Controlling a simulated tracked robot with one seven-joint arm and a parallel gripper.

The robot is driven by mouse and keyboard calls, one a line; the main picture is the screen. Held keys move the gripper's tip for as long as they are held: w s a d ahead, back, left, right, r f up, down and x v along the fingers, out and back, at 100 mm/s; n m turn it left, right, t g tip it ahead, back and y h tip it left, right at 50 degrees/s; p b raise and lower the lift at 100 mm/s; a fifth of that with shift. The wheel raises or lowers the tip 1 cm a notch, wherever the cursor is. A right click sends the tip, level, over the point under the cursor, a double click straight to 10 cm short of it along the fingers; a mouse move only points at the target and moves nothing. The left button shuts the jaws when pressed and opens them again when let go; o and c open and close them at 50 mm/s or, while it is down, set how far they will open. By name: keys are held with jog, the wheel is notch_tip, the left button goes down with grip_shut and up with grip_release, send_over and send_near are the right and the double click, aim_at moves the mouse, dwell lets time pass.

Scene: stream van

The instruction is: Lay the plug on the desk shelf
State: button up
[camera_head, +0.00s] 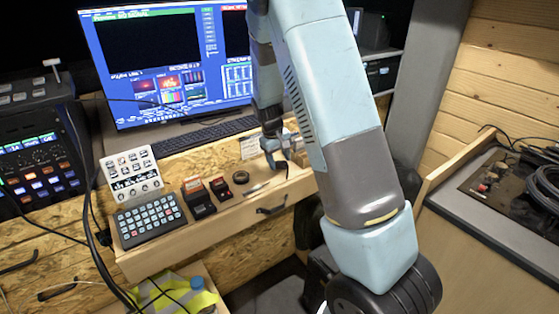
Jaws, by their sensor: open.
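The desk shelf (225,215) is the light wooden ledge with a dark drawer handle in front of the monitor. My gripper (281,158) is low over the right end of this shelf, jaws open and pointing down. The forearm comes down from the top of the view and hides part of the area behind it. I cannot pick out the plug with certainty. A small dark piece (103,237) on black cables hangs at the shelf's left end, and I cannot tell whether it is the plug.
The shelf holds a button keypad (150,221), a white control panel (132,175), small black-and-red boxes (197,197), a black ring (240,177) and a thin pen-like item (256,188). A keyboard (205,134) lies behind. A cable-filled case (515,185) stands right.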

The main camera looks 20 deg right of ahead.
notch_tip(320, 180, up, 12)
jog(key=a, duration=0.2)
jog(key=shift+s+a+f, duration=0.15)
jog(key=shift+s+f, duration=0.05)
jog(key=shift+s, duration=0.15)
dwell(0.7)
